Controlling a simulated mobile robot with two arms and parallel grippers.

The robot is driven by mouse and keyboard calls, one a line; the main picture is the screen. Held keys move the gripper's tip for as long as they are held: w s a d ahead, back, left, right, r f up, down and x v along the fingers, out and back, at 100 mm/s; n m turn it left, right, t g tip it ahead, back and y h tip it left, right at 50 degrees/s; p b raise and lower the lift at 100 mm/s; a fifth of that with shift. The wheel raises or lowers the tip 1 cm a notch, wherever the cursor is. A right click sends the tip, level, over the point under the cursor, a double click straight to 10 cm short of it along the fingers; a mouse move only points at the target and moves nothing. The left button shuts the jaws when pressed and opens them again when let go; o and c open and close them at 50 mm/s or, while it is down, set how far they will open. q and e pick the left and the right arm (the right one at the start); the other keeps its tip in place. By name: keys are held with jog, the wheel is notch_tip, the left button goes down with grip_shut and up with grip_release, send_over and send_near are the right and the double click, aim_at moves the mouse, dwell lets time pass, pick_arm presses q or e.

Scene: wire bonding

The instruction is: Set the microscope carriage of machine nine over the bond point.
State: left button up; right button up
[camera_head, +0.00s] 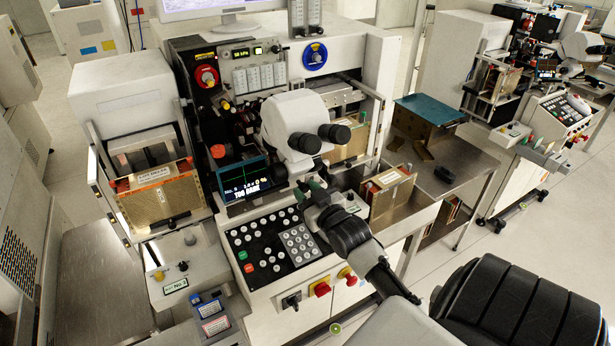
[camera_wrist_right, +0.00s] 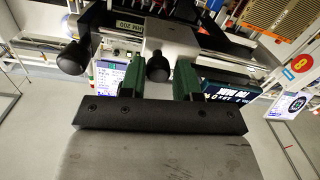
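The white microscope (camera_head: 292,118) with two black eyepieces stands over the middle of the near machine, above its keypad panel (camera_head: 272,248). A small screen (camera_head: 246,181) beside it shows "No. 9" and larger text that seems to read "TOO DARK". My right gripper (camera_head: 312,187) is just below the microscope, in front of the machine. In the right wrist view its green fingers (camera_wrist_right: 161,80) are apart, with a black knob (camera_wrist_right: 157,67) between them and gaps showing at both sides. The knob sits on a metal carriage block (camera_wrist_right: 170,38). The bond point cannot be made out. My left gripper is out of view.
A second black knob (camera_wrist_right: 72,59) is left of the carriage in the wrist view. Orange-edged magazines (camera_head: 160,196) stand left of the screen. Another magazine (camera_head: 388,190) stands close right of my gripper. A steel side table (camera_head: 458,160) holds a brown box with a teal top (camera_head: 428,108).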

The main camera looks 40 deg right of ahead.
jog(key=o, duration=0.3)
jog(key=shift+a, duration=0.1)
jog(key=shift+s+f, duration=0.1)
jog(key=shift+s, duration=0.35)
jog(key=s+b, duration=0.1)
jog(key=s, duration=0.2)
jog(key=s+a, duration=0.1)
jog(key=s, duration=0.2)
jog(key=s+b, duration=0.1)
jog(key=s, duration=0.2)
jog(key=shift+s+a+b, duration=0.35)
jog(key=shift+s+a, duration=0.05)
